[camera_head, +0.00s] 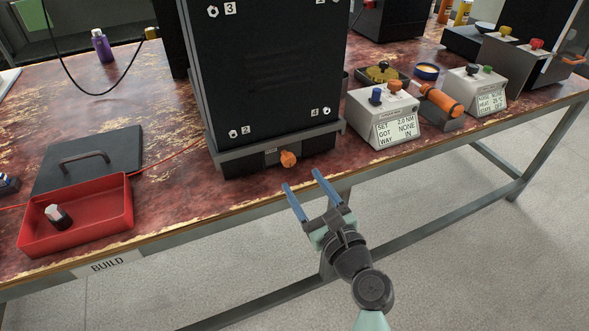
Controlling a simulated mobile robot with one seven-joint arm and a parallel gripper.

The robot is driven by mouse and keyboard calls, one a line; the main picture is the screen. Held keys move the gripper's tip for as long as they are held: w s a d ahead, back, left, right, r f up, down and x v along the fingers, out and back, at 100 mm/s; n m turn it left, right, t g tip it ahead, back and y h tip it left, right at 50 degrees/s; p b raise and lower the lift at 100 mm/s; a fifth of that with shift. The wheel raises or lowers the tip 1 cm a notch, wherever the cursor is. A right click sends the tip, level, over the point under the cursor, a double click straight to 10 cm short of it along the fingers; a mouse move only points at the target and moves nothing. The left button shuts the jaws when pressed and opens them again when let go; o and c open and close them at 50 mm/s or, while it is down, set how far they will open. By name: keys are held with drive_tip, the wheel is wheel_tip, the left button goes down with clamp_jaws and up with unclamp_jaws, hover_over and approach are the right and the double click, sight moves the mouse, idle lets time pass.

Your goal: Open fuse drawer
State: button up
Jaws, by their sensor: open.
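A tall black cabinet (268,75) with numbered bolts stands on a grey base at the table's front edge.
A red tray (75,237) holding a small dark, white-topped item and a dark handled plate (90,170) lie left. A display box (385,118) and an orange-handled tool (440,101) stand right. A thin red cable runs left of the base. The floor in front is clear.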

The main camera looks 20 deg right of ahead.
sight(290, 163)
drive_tip(key=w+b, duration=0.1)
drive_tip(key=w, duration=0.5)
drive_tip(key=shift+w+a, duration=0.1)
drive_tip(key=shift+w, duration=0.05)
clamp_jaws()
idle(1.3)
